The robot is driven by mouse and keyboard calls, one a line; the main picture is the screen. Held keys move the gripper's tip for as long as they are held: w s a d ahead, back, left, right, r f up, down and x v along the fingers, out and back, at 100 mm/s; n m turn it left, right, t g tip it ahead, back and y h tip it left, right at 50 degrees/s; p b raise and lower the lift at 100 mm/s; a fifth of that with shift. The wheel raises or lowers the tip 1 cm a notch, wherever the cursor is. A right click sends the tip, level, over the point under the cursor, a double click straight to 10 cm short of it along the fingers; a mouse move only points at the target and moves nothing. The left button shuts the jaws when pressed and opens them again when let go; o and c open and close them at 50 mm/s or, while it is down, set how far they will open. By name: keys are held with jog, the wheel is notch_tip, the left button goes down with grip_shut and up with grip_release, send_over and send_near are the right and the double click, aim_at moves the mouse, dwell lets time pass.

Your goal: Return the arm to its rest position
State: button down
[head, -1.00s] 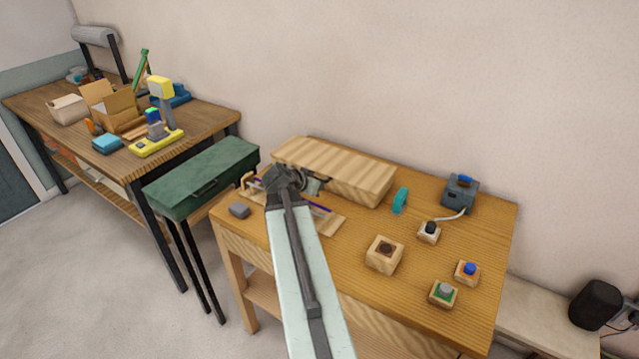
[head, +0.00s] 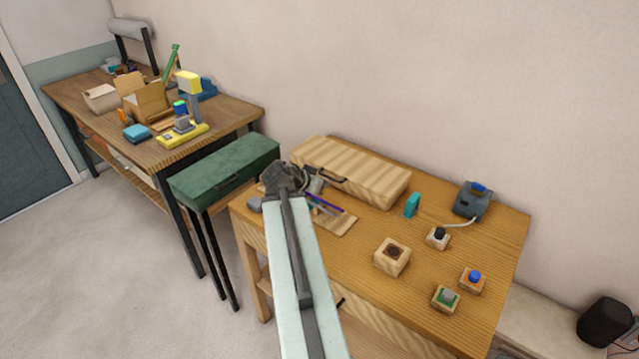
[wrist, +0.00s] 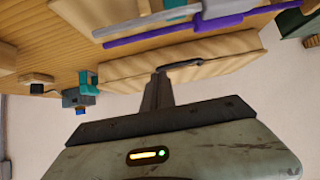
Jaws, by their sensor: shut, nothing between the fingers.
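My arm reaches up the middle of the head view, over the left part of the wooden table (head: 345,262). My gripper (wrist: 160,80) shows in the wrist view with its fingers together and nothing between them. In the head view the arm's dark wrist part hides the fingers. A purple rod (head: 324,203) lies at the wooden rack (head: 338,224), just right of my wrist. The purple rod also crosses the top of the wrist view (wrist: 180,34), beside a grey rod (wrist: 150,24). My wrist hides part of the rack.
A ribbed wooden box (head: 362,172) stands behind the rack. Wooden blocks (head: 392,256), a teal piece (head: 412,204) and a grey device (head: 472,200) stand farther right. A green case (head: 225,172) is left of the table, near my wrist. A cluttered workbench (head: 235,115) stands beyond.

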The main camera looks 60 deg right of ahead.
jog(key=w+a+f+n+t+y, duration=0.1)
jog(key=w+a+f+n+t, duration=0.15)
jog(key=w+a, duration=1)
jog(key=w+a+f+n+t+y, duration=0.15)
jog(key=w+a+n, duration=0.25)
jog(key=w+a, duration=0.85)
jog(key=a+f+n+y, duration=0.2)
jog(key=a+n+y, duration=0.1)
jog(key=a, duration=1.3)
jog(key=s+a+f+n+g+y, duration=0.1)
jog(key=s+a+n, duration=0.3)
jog(key=a, duration=0.4)
jog(key=s+a+f+n+g+y, duration=0.2)
jog(key=s+a+n+y, duration=0.1)
jog(key=a, duration=0.5)
jog(key=n+y, duration=0.1)
jog(key=n, duration=0.1)
jog(key=shift+s+a+f+n, duration=0.15)
jog(key=shift+s+n, duration=0.2)
